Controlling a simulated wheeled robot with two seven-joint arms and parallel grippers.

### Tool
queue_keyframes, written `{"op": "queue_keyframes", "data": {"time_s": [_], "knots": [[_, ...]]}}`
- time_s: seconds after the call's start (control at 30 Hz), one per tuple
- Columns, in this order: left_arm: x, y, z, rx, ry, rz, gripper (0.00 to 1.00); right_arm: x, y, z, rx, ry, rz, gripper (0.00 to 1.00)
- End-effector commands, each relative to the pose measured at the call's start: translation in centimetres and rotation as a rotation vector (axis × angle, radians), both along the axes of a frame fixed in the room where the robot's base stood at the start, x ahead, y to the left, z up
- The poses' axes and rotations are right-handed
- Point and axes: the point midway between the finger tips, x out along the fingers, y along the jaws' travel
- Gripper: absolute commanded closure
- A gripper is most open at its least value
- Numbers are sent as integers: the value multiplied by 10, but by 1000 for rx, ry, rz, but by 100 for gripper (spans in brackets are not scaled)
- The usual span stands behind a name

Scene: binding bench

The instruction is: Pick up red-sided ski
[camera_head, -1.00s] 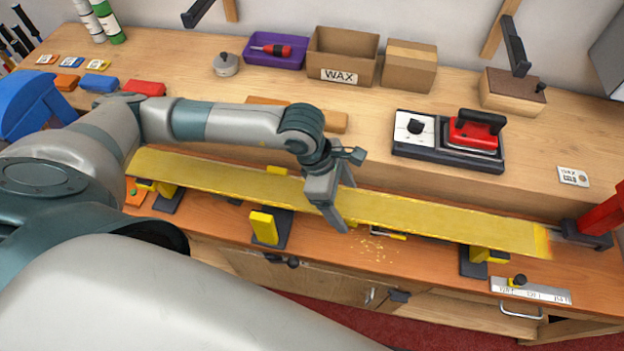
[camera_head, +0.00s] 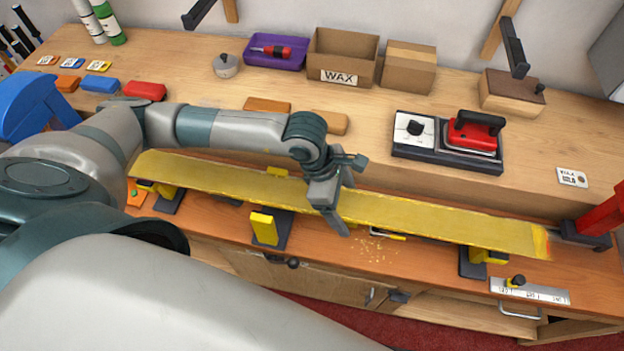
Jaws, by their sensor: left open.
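One long ski (camera_head: 440,222) lies base up on the bench, its upper face yellow, with an orange tint at its right end. I cannot make out a red side. It rests on yellow-and-black supports (camera_head: 482,258). My left gripper (camera_head: 340,208) is open over the middle of the ski, pointing down. One finger shows at the ski's near edge; the other is mostly hidden behind the gripper. I cannot tell whether the fingers touch the ski. My right gripper is not in view.
A yellow clamp block (camera_head: 264,228) stands before the ski, near yellow shavings (camera_head: 370,248). A red vise (camera_head: 603,217) is at the right end. A raised shelf behind holds a red iron (camera_head: 474,133), a wax box (camera_head: 343,58) and wax bars. A metal scraper (camera_head: 530,290) lies at front right.

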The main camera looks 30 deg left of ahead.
Motion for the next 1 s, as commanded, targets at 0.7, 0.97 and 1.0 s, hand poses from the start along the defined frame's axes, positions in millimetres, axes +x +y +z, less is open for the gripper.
{"op": "queue_keyframes", "data": {"time_s": [0.7,0.97,1.0], "knots": [[0,0,-4,-1,0,0,22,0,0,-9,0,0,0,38],[0,0,-4,-1,0,0,22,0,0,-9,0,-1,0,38],[0,0,-4,0,0,0,22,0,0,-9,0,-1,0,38]]}}
